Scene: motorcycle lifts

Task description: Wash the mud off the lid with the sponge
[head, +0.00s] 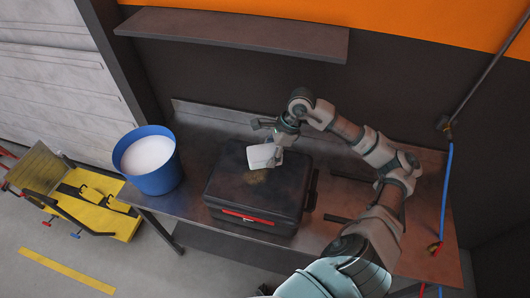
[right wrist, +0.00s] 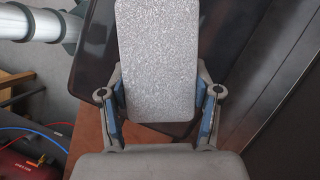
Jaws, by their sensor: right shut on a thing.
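A black case with a dark lid (head: 234,191) stands on the metal bench. A brownish mud patch (head: 257,177) shows on the lid near its middle. My right gripper (head: 277,151) is shut on a pale grey sponge (head: 261,157) and holds it at the lid, just behind the mud patch. I cannot tell whether the sponge touches the lid. In the right wrist view the speckled sponge (right wrist: 157,62) sits between the two fingers and hides much of the lid behind it. My left gripper is not in view.
A blue bucket (head: 160,182) filled with white foam stands at the bench's left end. A shelf (head: 235,35) hangs on the wall above the bench (head: 200,125). A blue hose (head: 446,190) hangs at the right. A yellow lift (head: 100,205) stands on the floor at left.

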